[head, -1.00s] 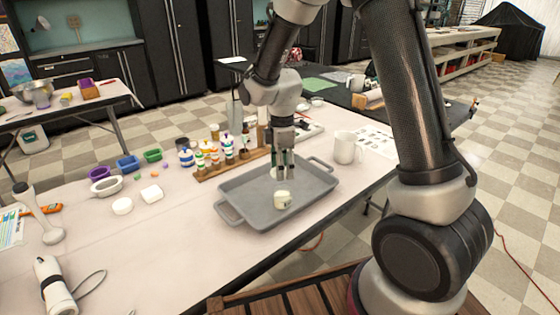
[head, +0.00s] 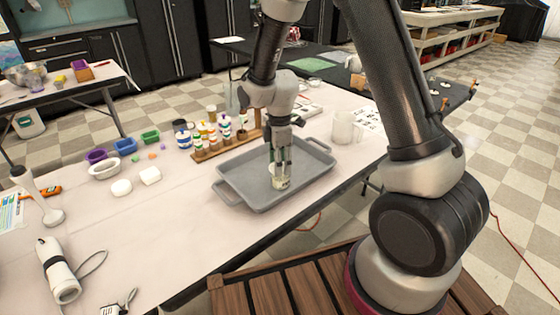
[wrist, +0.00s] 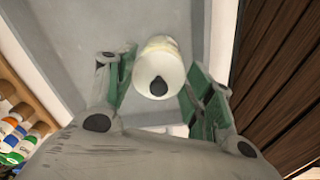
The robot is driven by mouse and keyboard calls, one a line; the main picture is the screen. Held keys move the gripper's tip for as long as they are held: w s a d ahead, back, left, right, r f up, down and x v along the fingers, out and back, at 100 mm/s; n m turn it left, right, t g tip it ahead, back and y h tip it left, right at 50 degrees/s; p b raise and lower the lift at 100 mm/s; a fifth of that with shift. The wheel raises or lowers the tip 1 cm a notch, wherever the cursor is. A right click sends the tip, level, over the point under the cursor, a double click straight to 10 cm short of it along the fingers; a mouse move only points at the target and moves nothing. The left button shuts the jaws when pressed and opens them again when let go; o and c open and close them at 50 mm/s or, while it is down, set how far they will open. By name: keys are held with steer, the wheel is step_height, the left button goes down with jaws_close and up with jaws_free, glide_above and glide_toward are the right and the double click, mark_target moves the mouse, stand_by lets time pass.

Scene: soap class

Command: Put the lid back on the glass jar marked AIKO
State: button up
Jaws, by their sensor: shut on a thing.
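My gripper (head: 279,172) is over the grey tray (head: 238,203), pointing down at the cream jar (head: 281,185). In the wrist view, a round white lid (wrist: 150,68) with a dark drop-shaped mark sits between the green-padded fingers of my gripper (wrist: 157,88), which is shut on it. A cream rim, apparently the jar's (wrist: 160,42), shows just beyond the lid. The lid is at the jar's top; I cannot tell whether it is fully seated. My fingers hide much of the jar in the head view, and no name on it is readable.
White pieces (head: 121,187) and coloured bowls (head: 126,146) lie further left.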

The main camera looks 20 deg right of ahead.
steer(key=shift+d, duration=0.3)
stand_by(0.5)
steer(key=shift+f, duration=0.15)
stand_by(1.3)
steer(key=o, duration=0.8)
steer(key=o, duration=0.5)
steer(key=shift+r, duration=3.55)
